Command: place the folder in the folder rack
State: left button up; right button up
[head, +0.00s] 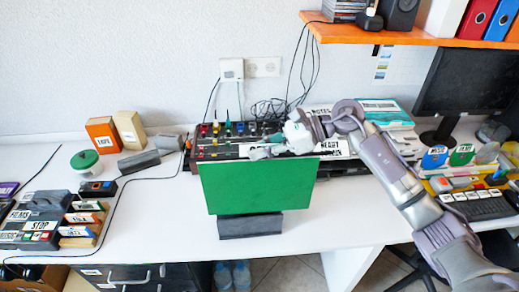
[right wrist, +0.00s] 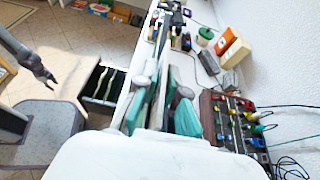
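The green folder (head: 258,185) stands upright in the middle of the head view, broad face toward me. Its lower edge meets the dark grey folder rack (head: 250,225) on the white desk. I cannot tell how deep it sits in the rack. My right gripper (head: 265,146) is at the folder's top edge, toward the back. In the right wrist view its fingers (right wrist: 162,87) are spread apart, with the green folder seen nearly edge-on between them. My left gripper (right wrist: 45,79) shows in the right wrist view, empty, fingers apart, well away from the folder. It is outside the head view.
A black mixer panel (head: 230,130) and papers lie behind the folder. Grey blocks (head: 139,162), orange and tan boxes stand back left. A labelled organizer (head: 35,226) is far left. An orange shelf (head: 400,38) hangs above right. Desk beside the rack is clear.

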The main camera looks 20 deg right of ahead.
jog(key=o, duration=0.4)
jog(key=shift+o, duration=0.2)
jog(key=shift+r+p, duration=0.5)
jog(key=shift+p, duration=0.05)
jog(key=shift+r+p, duration=0.45)
jog(key=shift+p, duration=0.1)
jog(key=shift+s+d+f+b, duration=0.1)
jog(key=shift+d+f+b, duration=0.15)
jog(key=shift+d+b, duration=0.5)
jog(key=b+v, duration=0.3)
jog(key=v, duration=0.6)
jog(key=shift+s+d+r+b, duration=0.1)
jog(key=shift+d+r+b, duration=0.1)
jog(key=shift+r+b, duration=0.1)
jog(key=shift+s+d+r, duration=0.1)
jog(key=shift+d+r, duration=0.2)
jog(key=shift+d, duration=0.1)
